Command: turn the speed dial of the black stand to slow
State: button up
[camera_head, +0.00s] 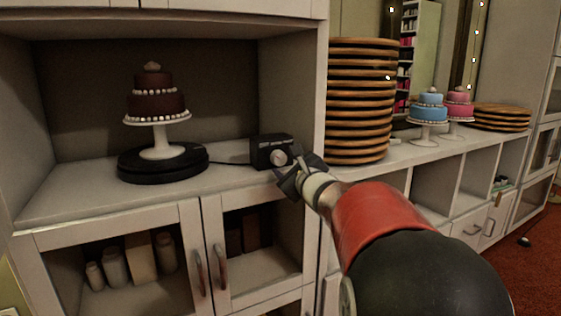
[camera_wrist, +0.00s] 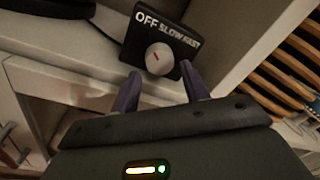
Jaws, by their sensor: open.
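The black stand (camera_head: 163,163) is a round turntable on the shelf. A chocolate tiered cake on a white pedestal stands on it. A cable runs from it to a black control box (camera_head: 268,152) with a pale round speed dial (camera_head: 278,158). In the wrist view the dial (camera_wrist: 159,58) has a red pointer mark, and the box (camera_wrist: 150,30) reads OFF, SLOW, FAST. The mark slants toward the upper left; I cannot tell its exact setting. My gripper (camera_head: 299,171) is open just in front of the box. Its fingers (camera_wrist: 160,90) sit below and either side of the dial, apart from it.
A tall stack of wooden boards (camera_head: 359,100) stands right of the cabinet wall (camera_head: 317,90). A blue cake (camera_head: 428,110) and a pink cake (camera_head: 459,105) stand farther right. Cabinet doors with handles (camera_head: 199,271) lie below the shelf edge. The shelf between turntable and box is clear except the cable.

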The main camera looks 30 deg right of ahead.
aim_at(281, 160)
jog(key=shift+w, duration=1.6)
jog(key=shift+c, duration=0.5)
jog(key=c, duration=0.6)
